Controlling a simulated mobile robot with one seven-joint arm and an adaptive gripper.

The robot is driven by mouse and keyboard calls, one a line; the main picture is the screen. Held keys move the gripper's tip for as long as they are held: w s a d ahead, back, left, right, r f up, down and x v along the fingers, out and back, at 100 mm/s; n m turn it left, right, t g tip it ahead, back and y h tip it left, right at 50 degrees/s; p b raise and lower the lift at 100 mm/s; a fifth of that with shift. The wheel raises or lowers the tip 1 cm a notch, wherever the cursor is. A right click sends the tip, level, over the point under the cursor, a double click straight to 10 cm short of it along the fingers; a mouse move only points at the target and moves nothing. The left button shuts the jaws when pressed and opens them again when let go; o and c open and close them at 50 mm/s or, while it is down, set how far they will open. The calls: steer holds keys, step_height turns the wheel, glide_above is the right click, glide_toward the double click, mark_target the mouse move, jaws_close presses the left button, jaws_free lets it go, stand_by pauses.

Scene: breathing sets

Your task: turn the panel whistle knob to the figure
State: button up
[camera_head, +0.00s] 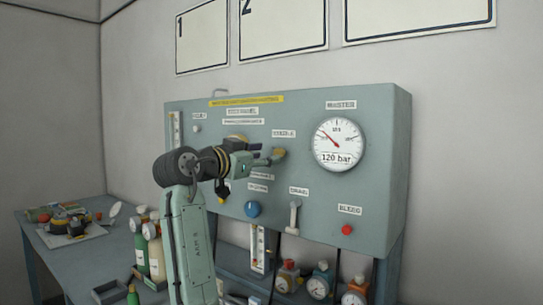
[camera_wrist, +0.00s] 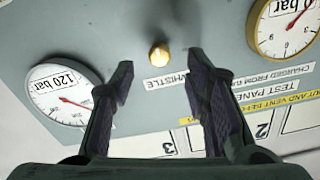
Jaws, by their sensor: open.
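The whistle knob, a small brass knob (camera_wrist: 158,55), sits on the grey-green panel (camera_wrist: 100,25) beside the WHISTLE label (camera_wrist: 166,84). In the head view the brass knob (camera_head: 280,153) shows just past my fingertips. My gripper (camera_wrist: 160,75) is open, and the knob appears beyond the gap between its dark fingers, with no contact visible. My gripper (camera_head: 265,159) reaches the panel from the left in the head view. The large white master gauge (camera_head: 338,140), marked 120 bar, has a red needle pointing up and left; the gauge also shows in the wrist view (camera_wrist: 62,95).
A brass-rimmed gauge (camera_wrist: 287,27) is near my right finger in the wrist view; my arm mostly covers it in the head view. Below are a blue knob (camera_head: 252,209), a lever (camera_head: 294,216) and a red button (camera_head: 346,229). Bottles (camera_head: 155,250) stand left of my arm.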

steer(key=v, duration=0.7)
steer(key=shift+s+a, duration=0.2)
steer(key=shift+s, duration=0.05)
steer(key=shift+a, duration=0.1)
